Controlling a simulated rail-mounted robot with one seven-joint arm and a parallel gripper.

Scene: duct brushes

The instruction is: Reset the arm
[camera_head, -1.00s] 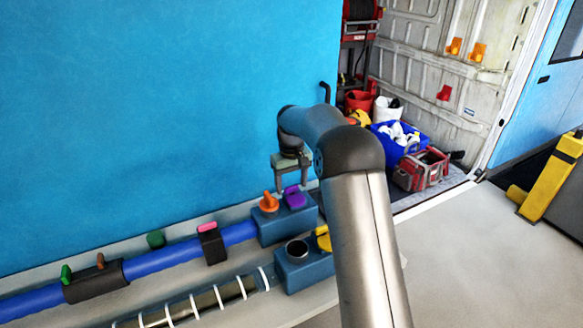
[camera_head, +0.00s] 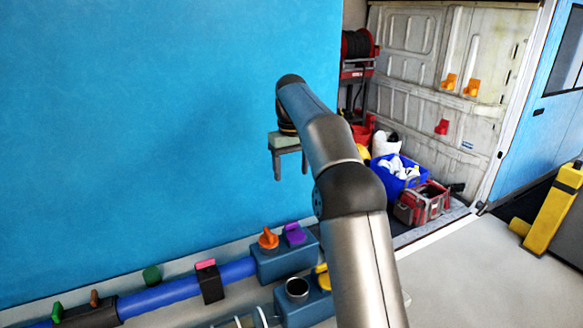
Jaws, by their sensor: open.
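My gripper (camera_head: 291,165) is open, its two fingers pointing down and apart, with nothing seen between them. It hangs in front of the blue wall, well above the duct fittings. Below it, an orange knob (camera_head: 268,238) and a purple knob (camera_head: 294,233) sit on a blue-grey block (camera_head: 284,262). My arm crosses the middle of the view and hides part of what lies behind it.
A blue pipe (camera_head: 175,297) runs along the wall's foot, with a pink-topped black clamp (camera_head: 209,282). A second block (camera_head: 301,311) has a round opening. A blue bin (camera_head: 394,178) and red toolbox (camera_head: 422,203) stand in the van.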

